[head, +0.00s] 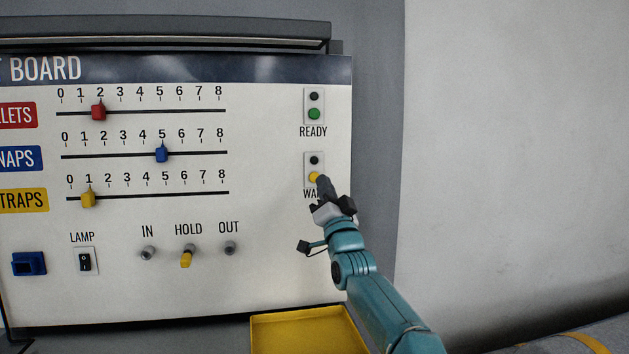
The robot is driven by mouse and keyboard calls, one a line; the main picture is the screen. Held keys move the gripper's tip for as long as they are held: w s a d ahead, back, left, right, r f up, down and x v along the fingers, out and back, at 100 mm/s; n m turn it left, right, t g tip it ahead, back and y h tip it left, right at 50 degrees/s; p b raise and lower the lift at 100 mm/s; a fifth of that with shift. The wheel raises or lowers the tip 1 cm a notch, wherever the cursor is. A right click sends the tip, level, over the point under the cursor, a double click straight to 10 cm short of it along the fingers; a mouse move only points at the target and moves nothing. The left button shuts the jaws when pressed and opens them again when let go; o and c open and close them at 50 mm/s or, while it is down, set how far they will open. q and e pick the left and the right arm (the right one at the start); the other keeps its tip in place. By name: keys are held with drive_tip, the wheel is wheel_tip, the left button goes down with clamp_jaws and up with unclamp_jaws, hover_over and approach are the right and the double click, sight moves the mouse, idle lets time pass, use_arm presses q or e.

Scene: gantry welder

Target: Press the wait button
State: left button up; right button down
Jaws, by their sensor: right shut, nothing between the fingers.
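The wait button is the yellow round button (314,177) on a small pale plate at the right of the white board, with a dark round spot (314,160) above it. The label below it is partly hidden by my right gripper. My right gripper (322,183) is shut and empty, its tip at the lower right edge of the yellow button. I cannot tell whether the tip touches the button or how far the button is pushed in. My left gripper is not in view.
A green button (314,114) labelled READY sits above. Three sliders with red (99,112), blue (162,154) and yellow (88,199) knobs are to the left. A lamp switch (85,262) and a yellow-tipped lever (186,259) sit lower. A yellow tray (290,335) lies below the board.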

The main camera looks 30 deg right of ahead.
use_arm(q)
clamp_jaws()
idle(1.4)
